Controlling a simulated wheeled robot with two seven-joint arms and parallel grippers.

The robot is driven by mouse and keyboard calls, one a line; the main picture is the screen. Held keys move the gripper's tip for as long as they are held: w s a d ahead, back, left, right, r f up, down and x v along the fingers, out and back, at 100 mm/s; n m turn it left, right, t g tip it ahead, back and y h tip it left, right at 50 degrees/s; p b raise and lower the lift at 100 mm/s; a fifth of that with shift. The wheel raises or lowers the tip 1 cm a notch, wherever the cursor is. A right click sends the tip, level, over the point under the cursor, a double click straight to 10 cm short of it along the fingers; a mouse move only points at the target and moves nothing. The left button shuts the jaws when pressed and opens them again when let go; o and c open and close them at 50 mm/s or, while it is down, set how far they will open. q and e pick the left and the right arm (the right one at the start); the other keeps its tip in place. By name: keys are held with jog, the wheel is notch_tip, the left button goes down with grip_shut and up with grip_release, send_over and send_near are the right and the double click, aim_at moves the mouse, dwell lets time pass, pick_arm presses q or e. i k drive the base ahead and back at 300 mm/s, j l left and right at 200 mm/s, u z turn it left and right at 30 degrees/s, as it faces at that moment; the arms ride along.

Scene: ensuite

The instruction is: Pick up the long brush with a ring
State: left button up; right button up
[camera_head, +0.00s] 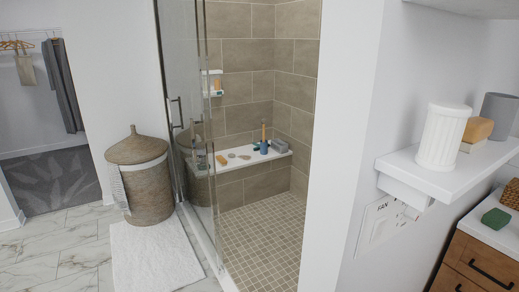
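Neither of my grippers is in view. Several small items lie on the white-topped shower bench (261,158) at the back of the shower. An upright item with a tan, stick-like handle (263,132) and a blue lower part (264,147) stands at the bench's right half; it may be a brush in a holder. A small flat tan item (221,160) and a round brownish item (232,155) lie to its left. They are too small to tell whether any is a long brush, and I cannot make out a ring.
The glass shower door (186,110) stands at the shower's left side. A wicker hamper (141,178) and white bath mat (158,255) are left of it. A white wall shelf (440,178) with a white fluted cup (441,138) juts out at right, above a wooden cabinet (470,265). The tiled shower floor (262,235) is clear.

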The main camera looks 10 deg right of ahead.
aim_at(264, 125)
jog(key=i+j+u, duration=0.15)
jog(key=i+j, duration=0.2)
jog(key=i+j+u, duration=0.15)
jog(key=i+j, duration=0.15)
jog(key=i, duration=0.2)
jog(key=i+z, duration=0.45)
jog(key=i+j+z, duration=0.45)
jog(key=i, duration=0.15)
jog(key=i+l+z, duration=0.15)
jog(key=i+z, duration=0.25)
jog(key=i+l+z, duration=0.1)
jog(key=i+z, duration=0.25)
jog(key=i+j+z, duration=0.1)
jog(key=i+z, duration=0.3)
jog(key=i+u, duration=0.15)
jog(key=i, duration=0.4)
jog(key=i+l+u, duration=0.15)
jog(key=i, duration=0.4)
jog(key=i+j+u, duration=0.15)
jog(key=i+u, duration=0.2)
jog(key=i, duration=0.15)
jog(key=i+u, duration=0.35)
jog(key=i, duration=0.2)
jog(key=i+l+u, duration=0.1)
jog(key=i+u, duration=0.25)
jog(key=i, duration=0.2)
jog(key=i+l+u, duration=0.4)
jog(key=i+j, duration=0.1)
